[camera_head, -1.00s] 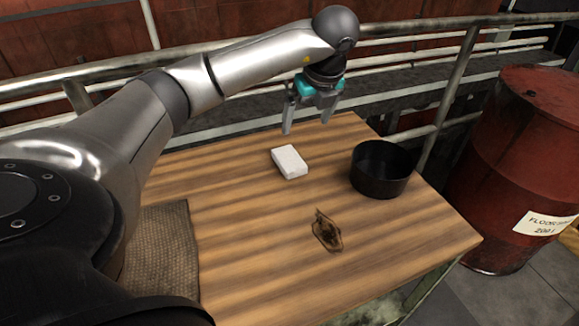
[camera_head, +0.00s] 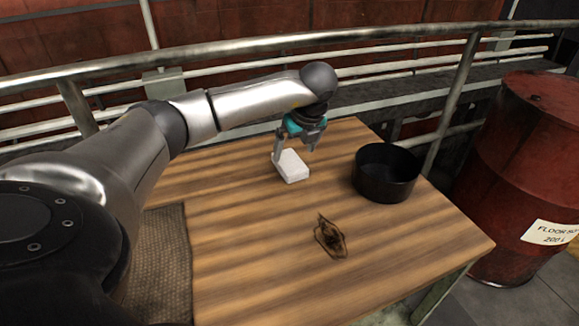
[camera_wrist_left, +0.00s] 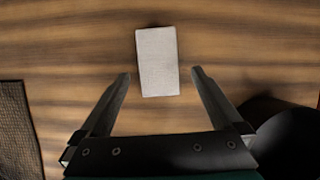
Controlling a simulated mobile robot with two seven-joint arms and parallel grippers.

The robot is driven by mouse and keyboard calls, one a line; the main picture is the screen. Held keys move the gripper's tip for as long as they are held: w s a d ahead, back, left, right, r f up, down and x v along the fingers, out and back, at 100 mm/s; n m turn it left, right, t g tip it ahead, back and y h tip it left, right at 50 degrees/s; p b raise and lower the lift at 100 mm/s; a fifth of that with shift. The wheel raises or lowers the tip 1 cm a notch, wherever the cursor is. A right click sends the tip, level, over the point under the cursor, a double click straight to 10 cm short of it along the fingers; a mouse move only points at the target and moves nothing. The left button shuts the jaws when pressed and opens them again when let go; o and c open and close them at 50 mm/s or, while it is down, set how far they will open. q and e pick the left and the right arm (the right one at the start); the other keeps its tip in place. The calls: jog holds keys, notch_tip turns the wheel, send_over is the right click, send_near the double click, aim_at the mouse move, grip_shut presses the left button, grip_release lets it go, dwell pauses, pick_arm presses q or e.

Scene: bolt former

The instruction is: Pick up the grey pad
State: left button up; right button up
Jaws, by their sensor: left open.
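The grey pad (camera_head: 292,166) is a pale, whitish-grey block lying flat on the wooden table. It also shows in the left wrist view (camera_wrist_left: 157,62), upper middle, just beyond the fingertips and lined up between them. My left gripper (camera_head: 293,153) is open and empty, low over the back of the table at the pad. In the left wrist view its two fingers (camera_wrist_left: 161,74) point toward the pad with space on both sides. I cannot tell the exact height of the fingertips above the table. My right gripper is in neither view.
A black round pot (camera_head: 385,174) stands right of the pad. A brown woven mat (camera_head: 158,262) is at the left. A red drum (camera_head: 520,170) stands beyond the table's right edge, and a metal railing (camera_head: 400,44) runs behind.

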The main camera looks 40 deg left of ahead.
aim_at(290, 161)
pick_arm(q)
jog(key=x, duration=0.2)
jog(key=b+x, duration=0.1)
jog(key=shift+a+f, duration=0.3)
jog(key=shift+a, duration=0.1)
jog(key=shift+w+a+f+b, duration=0.15)
jog(key=shift+a+f+b, duration=0.15)
jog(key=shift+f, duration=0.2)
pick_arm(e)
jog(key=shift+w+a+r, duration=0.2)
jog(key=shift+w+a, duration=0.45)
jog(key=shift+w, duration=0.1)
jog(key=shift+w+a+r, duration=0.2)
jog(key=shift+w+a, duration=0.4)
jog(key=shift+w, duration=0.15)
pick_arm(q)
jog(key=shift+d+f, duration=0.1)
jog(key=shift+f, duration=0.15)
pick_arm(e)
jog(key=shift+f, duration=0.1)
pick_arm(q)
jog(key=c, duration=1.2)
